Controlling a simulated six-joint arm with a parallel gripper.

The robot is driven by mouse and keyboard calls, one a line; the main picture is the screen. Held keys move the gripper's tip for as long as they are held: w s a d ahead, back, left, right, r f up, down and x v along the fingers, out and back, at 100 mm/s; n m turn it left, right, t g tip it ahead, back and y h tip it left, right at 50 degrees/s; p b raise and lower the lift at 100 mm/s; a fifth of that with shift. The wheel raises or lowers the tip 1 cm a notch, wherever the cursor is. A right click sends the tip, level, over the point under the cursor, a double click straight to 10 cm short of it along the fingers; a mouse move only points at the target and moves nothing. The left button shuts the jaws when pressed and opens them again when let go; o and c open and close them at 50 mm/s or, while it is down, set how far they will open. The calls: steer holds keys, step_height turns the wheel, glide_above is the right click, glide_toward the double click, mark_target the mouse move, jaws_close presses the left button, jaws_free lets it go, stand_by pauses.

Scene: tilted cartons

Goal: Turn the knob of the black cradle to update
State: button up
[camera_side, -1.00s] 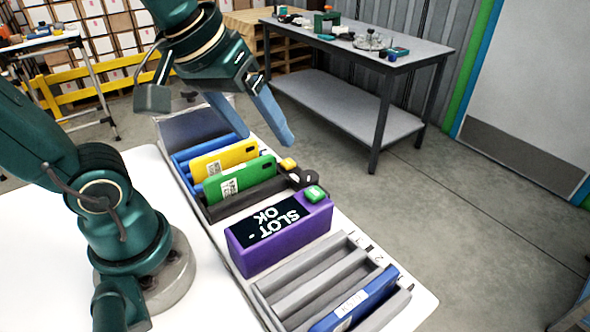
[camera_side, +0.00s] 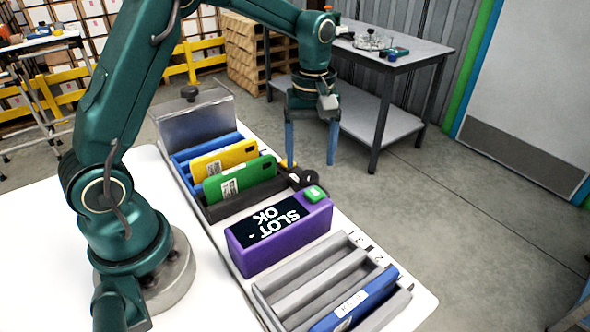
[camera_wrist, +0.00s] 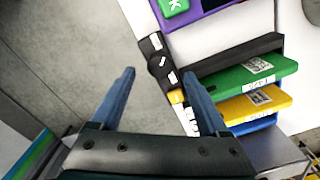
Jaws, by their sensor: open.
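The black cradle (camera_side: 228,208) holds a green cartridge (camera_side: 240,180); the cradle also shows as a dark bar in the wrist view (camera_wrist: 238,53). At its right end is a black knob assembly (camera_side: 301,178) with pale labels, which shows in the wrist view too (camera_wrist: 157,60). A yellow part (camera_wrist: 175,96) sits at one end of it. My gripper (camera_side: 310,163) is open and empty, pointing down near the knob. In the wrist view (camera_wrist: 157,74) one finger lies beside the yellow part and the other is over the floor. I cannot tell whether a finger touches it.
A purple box (camera_side: 282,246) reading "SLOT - OK" with a green button (camera_side: 314,194) stands beside the cradle. A yellow cartridge (camera_side: 225,159) stands in a blue cradle (camera_side: 182,160) behind. A grey rack (camera_side: 282,290) holds a blue cartridge (camera_side: 357,299). Open floor lies right.

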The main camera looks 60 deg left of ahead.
mark_target(309, 176)
steer(key=shift+f, duration=2.1)
jaws_close()
